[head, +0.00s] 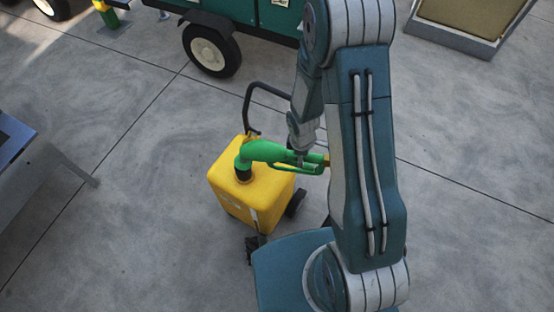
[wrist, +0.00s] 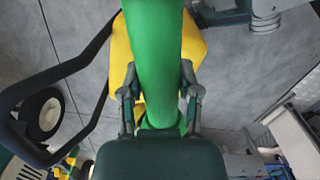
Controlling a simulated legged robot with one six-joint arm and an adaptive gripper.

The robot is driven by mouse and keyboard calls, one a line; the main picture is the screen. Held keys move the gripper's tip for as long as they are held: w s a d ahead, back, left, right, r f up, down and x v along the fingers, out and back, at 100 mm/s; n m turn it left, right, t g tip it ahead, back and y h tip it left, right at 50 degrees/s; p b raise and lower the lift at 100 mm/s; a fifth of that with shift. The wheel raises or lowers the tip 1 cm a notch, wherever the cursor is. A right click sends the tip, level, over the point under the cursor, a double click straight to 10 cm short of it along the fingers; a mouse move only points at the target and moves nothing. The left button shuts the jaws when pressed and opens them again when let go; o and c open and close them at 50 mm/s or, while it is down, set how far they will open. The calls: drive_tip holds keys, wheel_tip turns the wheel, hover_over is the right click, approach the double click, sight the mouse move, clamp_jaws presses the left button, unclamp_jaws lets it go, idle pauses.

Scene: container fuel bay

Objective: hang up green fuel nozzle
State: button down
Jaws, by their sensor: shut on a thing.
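The green fuel nozzle (head: 266,152) is at the top of a yellow wheeled fuel container (head: 252,197) in the head view. Its spout end points down at the container's dark filler opening (head: 244,175); I cannot tell how deep it sits. My gripper (head: 300,158) is at the nozzle's handle, partly hidden behind my arm. In the wrist view, the two fingers of my gripper (wrist: 161,90) are shut on either side of the green nozzle (wrist: 153,45), with the yellow container (wrist: 123,60) behind it. No hanging place for the nozzle is clearly seen.
The container has a black handle (head: 249,105) and a dark wheel (head: 295,203). A green wheeled cart (head: 235,12) stands at the back. A yellow-and-green post (head: 107,14) is at the top left. A grey-framed bin (head: 463,25) is top right. Open concrete floor lies around.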

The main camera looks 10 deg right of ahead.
drive_tip(key=shift+r, duration=5.1)
